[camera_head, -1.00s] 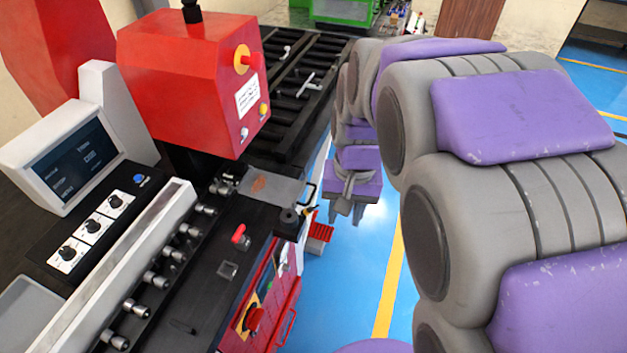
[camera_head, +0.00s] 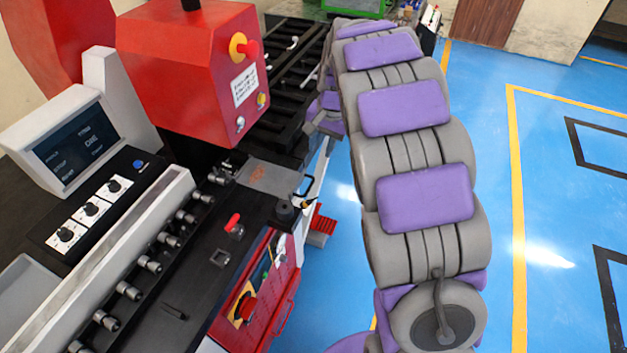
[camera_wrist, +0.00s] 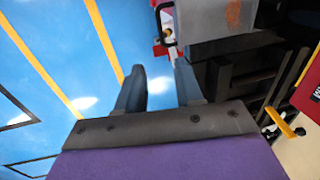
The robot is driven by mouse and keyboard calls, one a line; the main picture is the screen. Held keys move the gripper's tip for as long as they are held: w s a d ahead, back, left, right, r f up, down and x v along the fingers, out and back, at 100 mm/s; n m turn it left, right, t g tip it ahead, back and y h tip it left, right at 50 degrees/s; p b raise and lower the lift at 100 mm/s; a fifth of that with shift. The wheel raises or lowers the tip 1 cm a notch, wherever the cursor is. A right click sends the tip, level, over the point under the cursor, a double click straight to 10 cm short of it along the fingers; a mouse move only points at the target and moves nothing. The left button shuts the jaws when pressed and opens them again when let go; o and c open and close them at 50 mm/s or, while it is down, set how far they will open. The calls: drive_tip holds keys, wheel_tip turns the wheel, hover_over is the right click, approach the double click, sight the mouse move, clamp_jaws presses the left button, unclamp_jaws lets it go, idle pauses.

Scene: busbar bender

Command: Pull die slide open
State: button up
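The die slide (camera_head: 268,177) is a flat grey plate with an orange mark on the black bed of the red bender. It also shows at the top of the wrist view (camera_wrist: 216,15). Its black bar handle (camera_wrist: 158,25) sticks out from the side and is a small dark loop in the head view (camera_head: 309,186). My gripper (camera_wrist: 159,66) is open and empty, with its two fingers apart. The handle lies beyond the fingertips, above them in the wrist picture, and is not between them. In the head view my arm partly hides my gripper.
The red bender head (camera_head: 190,75) stands left of the slide. A black slatted bed (camera_head: 283,75) lies behind it. A red lever (camera_head: 233,222) and a black round post (camera_head: 285,212) stand near the slide. Blue floor (camera_head: 550,190) is free to the right.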

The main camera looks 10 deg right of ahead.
approach(312, 181)
drive_tip(key=shift+s+a+f+b, duration=0.1)
drive_tip(key=shift+a+f+b, duration=0.3)
drive_tip(key=shift+f, duration=0.85)
drive_tip(key=shift+s+a+f+b, duration=0.1)
drive_tip(key=shift+a+f+b, duration=0.3)
drive_tip(key=shift+f, duration=0.9)
drive_tip(key=shift+s+a+f+b, duration=0.1)
drive_tip(key=shift+a+f+b, duration=0.3)
drive_tip(key=shift+f, duration=0.85)
drive_tip(key=shift+d, duration=0.2)
drive_tip(key=shift+c, duration=0.2)
drive_tip(key=shift+d, duration=0.2)
drive_tip(key=shift+c, duration=1.4)
drive_tip(key=c, duration=0.3)
drive_tip(key=shift+a, duration=0.15)
clamp_jaws()
drive_tip(key=shift+f, duration=0.1)
